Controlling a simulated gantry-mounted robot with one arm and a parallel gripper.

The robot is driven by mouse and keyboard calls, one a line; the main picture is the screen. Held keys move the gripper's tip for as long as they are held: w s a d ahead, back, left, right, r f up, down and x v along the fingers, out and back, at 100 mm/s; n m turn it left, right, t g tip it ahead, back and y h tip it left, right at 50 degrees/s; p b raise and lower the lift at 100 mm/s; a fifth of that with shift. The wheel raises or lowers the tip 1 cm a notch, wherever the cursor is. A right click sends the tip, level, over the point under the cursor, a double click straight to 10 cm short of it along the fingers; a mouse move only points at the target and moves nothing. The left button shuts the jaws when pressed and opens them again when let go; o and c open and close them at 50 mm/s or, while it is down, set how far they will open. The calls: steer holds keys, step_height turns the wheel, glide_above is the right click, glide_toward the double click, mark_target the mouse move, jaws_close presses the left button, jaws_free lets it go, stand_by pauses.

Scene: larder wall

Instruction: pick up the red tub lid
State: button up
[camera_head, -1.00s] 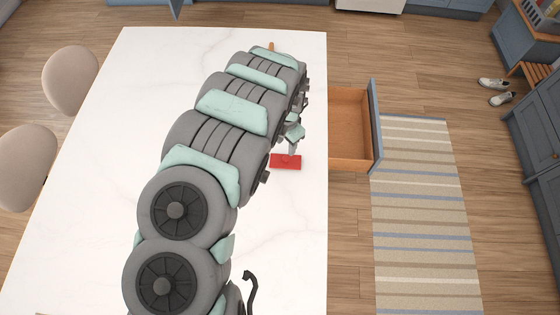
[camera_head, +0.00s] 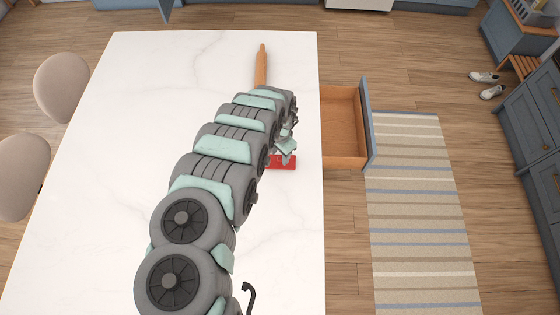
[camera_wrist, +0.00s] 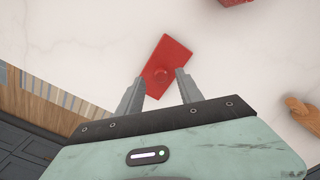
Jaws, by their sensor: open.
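The red tub lid (camera_head: 275,163) is a flat rectangle lying on the white worktop near its right edge. My gripper (camera_wrist: 159,75) is open and empty.
A wooden rolling pin (camera_head: 261,65) lies beyond my arm; it also shows in the wrist view (camera_wrist: 302,112). Another red object (camera_wrist: 235,2) is cut off at the top of the wrist view. An open drawer (camera_head: 343,125) juts out to the right. The worktop's left side is clear.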

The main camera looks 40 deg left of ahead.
mark_target(280, 158)
steer(key=shift+w+f, duration=0.2)
steer(key=shift+f, duration=1.5)
steer(key=shift+c, duration=0.5)
jaws_close()
